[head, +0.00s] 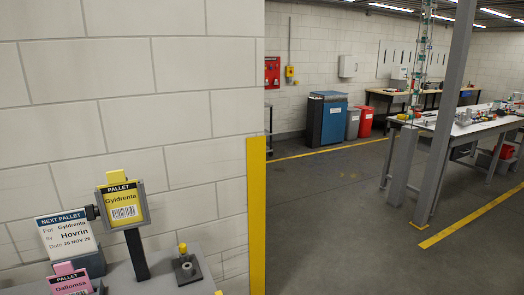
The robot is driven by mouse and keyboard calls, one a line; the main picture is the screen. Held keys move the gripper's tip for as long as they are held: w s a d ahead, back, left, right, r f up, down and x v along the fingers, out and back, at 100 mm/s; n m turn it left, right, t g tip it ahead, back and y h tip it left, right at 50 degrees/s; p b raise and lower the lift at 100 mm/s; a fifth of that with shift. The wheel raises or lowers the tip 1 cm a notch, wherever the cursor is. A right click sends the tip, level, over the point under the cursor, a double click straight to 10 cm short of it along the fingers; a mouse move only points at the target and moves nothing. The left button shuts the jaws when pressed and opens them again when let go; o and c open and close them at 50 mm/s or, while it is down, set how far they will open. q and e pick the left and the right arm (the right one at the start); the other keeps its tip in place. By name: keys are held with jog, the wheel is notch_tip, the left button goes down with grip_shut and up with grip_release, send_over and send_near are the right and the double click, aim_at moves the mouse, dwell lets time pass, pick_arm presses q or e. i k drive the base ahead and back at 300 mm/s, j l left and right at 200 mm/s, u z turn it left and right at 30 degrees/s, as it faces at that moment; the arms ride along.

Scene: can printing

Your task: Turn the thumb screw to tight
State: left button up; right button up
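A grey card frame (145,195) stands on a dark post (137,255) at the lower left. It holds a yellow pallet card (123,206) reading "Gyldrenta". A small dark round knob (92,212) sticks out from the left side of the frame; it looks like the thumb screw, but whether it is tight or loose cannot be told. Neither of my grippers is in view.
A white "Next pallet" card (66,236) and a pink pallet card (70,280) stand left of the post. A yellow corner guard (256,215) edges the wall. Open floor (330,225) lies beyond.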

aim_at(93, 212)
jog(key=k+j+u, duration=0.2)
jog(key=j, duration=0.6)
jog(key=j+u, duration=0.15)
jog(key=j, duration=0.6)
